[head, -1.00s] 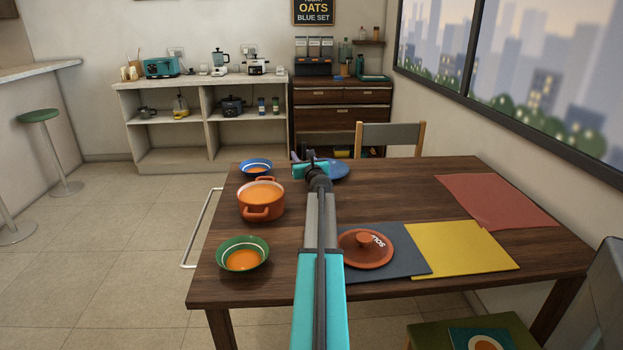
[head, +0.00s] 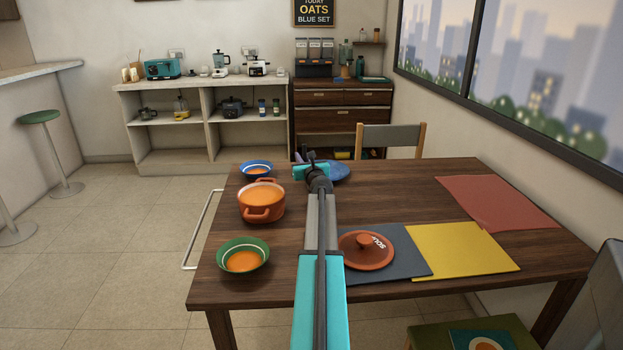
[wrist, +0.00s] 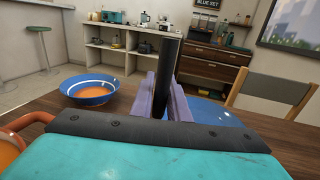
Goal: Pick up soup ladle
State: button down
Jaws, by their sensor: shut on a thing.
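My gripper (wrist: 170,95) is shut on an upright dark rod, which looks like the handle of the soup ladle (wrist: 173,60); it stands between the two purple fingers in the wrist view. The ladle's bowl cannot be seen. In the head view my gripper (head: 308,159) is over the far part of the table, in front of a blue plate (head: 340,172) and to the right of the blue bowl (head: 256,170).
On the wooden table (head: 410,190), an orange pot (head: 261,212) with soup and a green bowl (head: 243,262) stand at left. A pot lid (head: 365,257) lies on a dark mat beside a yellow mat (head: 463,250). A red mat (head: 495,203) lies at right. A chair (head: 391,135) stands behind.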

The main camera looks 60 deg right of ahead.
jog(key=shift+r, duration=0.15)
jog(key=s+a+r+p, duration=0.2)
jog(key=s+a+r, duration=0.2)
jog(key=s+a, duration=0.6)
jog(key=shift+s+a+r, duration=0.3)
jog(key=shift+a+r, duration=0.05)
jog(key=shift+a, duration=0.7)
dwell(0.5)
jog(key=shift+r+p, duration=0.15)
jog(key=shift+p, duration=0.15)
